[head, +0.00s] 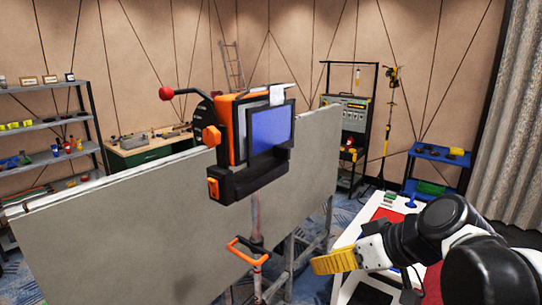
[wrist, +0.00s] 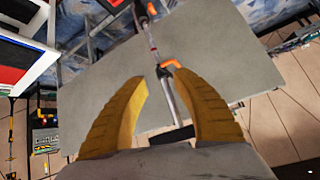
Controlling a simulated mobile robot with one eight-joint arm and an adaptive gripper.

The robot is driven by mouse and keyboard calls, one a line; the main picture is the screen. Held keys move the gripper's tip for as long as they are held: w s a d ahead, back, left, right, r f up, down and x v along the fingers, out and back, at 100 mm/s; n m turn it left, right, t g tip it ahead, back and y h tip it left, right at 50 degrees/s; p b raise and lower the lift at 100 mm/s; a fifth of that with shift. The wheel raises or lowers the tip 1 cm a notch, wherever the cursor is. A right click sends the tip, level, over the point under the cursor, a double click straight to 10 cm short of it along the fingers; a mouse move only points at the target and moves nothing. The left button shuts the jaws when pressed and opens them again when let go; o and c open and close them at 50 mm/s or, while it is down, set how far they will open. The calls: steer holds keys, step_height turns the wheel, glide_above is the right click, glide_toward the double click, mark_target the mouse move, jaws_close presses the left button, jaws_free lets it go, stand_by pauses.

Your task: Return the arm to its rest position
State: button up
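My gripper (head: 318,264) has yellow ribbed fingers and sits at the lower right of the head view, at the end of my black and white arm. In the wrist view my gripper (wrist: 168,80) shows its two fingers apart, with nothing between them. Beyond them are the grey panel (wrist: 110,80) and a thin metal pole (wrist: 178,103). In the head view the gripper is to the right of the orange-handled pole and in front of the grey panel (head: 90,240).
An orange and black device with a blue screen (head: 270,130) stands at the panel's top edge. A white table (head: 345,240) with red and blue areas is beside my arm. Shelves (head: 45,125), a green workbench (head: 150,150) and a blue stand (head: 440,160) line the back.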

steer(key=s+d+f+m+h+b, duration=0.2)
steer(key=f+b, duration=0.5)
steer(key=f, duration=0.4)
steer(key=s+d+f+m+h+b, duration=0.2)
steer(key=s+d+f+b, duration=0.1)
steer(key=f+b, duration=0.4)
steer(key=s+d+f+m+h+b, duration=0.2)
steer(key=s+f+b, duration=0.3)
steer(key=f, duration=0.9)
steer(key=shift+d+f+b, duration=0.15)
steer(key=shift+f+b, duration=0.15)
steer(key=shift+b, duration=0.95)
steer(key=shift+s, duration=0.1)
steer(key=shift+c, duration=0.5)
